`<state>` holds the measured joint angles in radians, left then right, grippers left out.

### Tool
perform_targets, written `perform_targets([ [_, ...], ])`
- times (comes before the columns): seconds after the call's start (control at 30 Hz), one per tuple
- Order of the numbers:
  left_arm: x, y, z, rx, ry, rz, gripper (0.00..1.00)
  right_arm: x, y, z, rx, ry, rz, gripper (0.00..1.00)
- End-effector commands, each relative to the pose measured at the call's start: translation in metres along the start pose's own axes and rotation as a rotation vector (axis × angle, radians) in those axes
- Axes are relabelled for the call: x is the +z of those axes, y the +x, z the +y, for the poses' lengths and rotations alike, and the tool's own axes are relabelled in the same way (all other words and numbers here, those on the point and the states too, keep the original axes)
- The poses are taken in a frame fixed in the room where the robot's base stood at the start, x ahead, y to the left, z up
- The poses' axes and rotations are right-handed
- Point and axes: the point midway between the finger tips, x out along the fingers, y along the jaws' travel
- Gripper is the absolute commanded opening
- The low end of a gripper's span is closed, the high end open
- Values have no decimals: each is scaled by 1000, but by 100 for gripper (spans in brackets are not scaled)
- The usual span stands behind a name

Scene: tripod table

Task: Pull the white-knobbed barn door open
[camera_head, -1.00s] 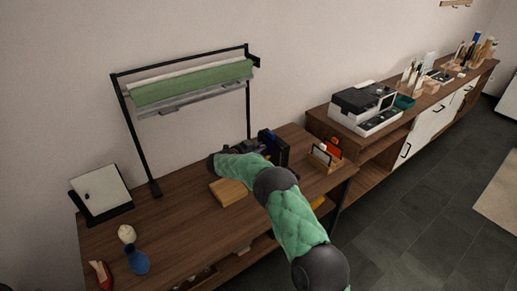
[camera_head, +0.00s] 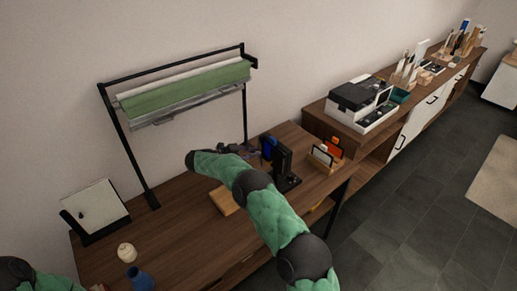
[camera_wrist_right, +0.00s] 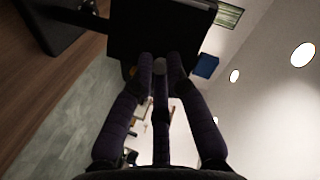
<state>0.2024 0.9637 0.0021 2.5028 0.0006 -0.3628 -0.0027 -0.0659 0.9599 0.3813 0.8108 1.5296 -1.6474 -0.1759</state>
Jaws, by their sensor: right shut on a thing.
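A black upright panel (camera_head: 284,158) stands on the wooden table, beyond my right forearm. In the right wrist view the dark panel (camera_wrist_right: 160,32) fills the top middle, with a small pale knob (camera_wrist_right: 159,66) at its lower edge. My right gripper (camera_wrist_right: 160,70) has its fingers closed around that knob. In the head view my right gripper (camera_head: 250,152) is small and partly hidden, just left of the panel. My left arm shows at the lower left corner, but its gripper is out of frame.
A wooden block (camera_head: 224,201) lies under my right arm. A card holder (camera_head: 325,158) stands right of the panel. A black-framed rack with a green roll (camera_head: 185,88) rises behind the table. A white board (camera_head: 97,206) leans at left.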

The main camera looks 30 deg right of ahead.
Motion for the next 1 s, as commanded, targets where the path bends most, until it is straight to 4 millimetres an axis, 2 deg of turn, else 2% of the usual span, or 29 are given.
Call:
perform_targets([
  [0.3,1,6,-2,0,0,-2,98,5,-12,4,62,26,67,0],
  [1.0,0,16,-6,0,0,-1,98,10,-17,-1,146,60,157,0],
])
